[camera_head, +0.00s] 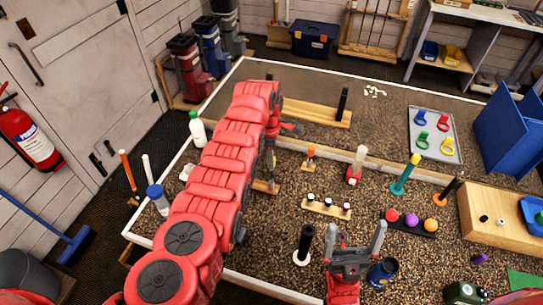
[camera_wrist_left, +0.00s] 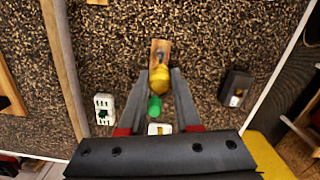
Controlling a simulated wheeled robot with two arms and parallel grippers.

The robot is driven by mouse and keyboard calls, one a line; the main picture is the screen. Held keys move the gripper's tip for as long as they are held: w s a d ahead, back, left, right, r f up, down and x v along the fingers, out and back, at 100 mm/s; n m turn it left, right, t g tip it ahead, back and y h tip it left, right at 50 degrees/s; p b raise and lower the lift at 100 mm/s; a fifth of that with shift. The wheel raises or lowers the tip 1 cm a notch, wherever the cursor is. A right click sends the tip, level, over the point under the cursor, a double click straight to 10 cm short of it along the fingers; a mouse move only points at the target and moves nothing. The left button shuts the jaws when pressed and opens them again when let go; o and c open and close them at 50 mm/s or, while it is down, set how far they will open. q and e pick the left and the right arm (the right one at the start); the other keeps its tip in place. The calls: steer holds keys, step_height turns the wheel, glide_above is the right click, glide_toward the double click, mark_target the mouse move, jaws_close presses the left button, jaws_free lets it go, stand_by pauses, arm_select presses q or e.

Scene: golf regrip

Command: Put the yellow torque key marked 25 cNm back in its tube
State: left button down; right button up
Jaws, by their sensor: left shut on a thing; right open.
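The yellow torque key (camera_wrist_left: 158,80) is between the fingertips of my left gripper (camera_wrist_left: 161,74) in the left wrist view. A small wooden block (camera_wrist_left: 161,47) shows just beyond it; whether the key touches it or a tube is hidden. In the head view my left gripper (camera_head: 270,160) points down over the mat, and a bit of wood (camera_head: 265,187) shows beneath it. The key is not clear there, and its marking is unreadable. My right gripper (camera_head: 354,232) is open and empty at the front, fingers upward.
A green piece (camera_wrist_left: 154,105) shows between my left fingers in the wrist view. A black holder (camera_wrist_left: 236,88) stands to the right. In the head view, a rack of balls (camera_head: 410,222), a teal post (camera_head: 404,176) and a blue cup (camera_head: 382,272) stand on the right side.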

arm_select(q)
steer(key=shift+f, duration=0.8)
steer(key=shift+b, duration=0.4)
stand_by(0.7)
steer(key=shift+f+b, duration=1.95)
steer(key=shift+f, duration=0.25)
steer(key=c, duration=0.5)
jaws_free()
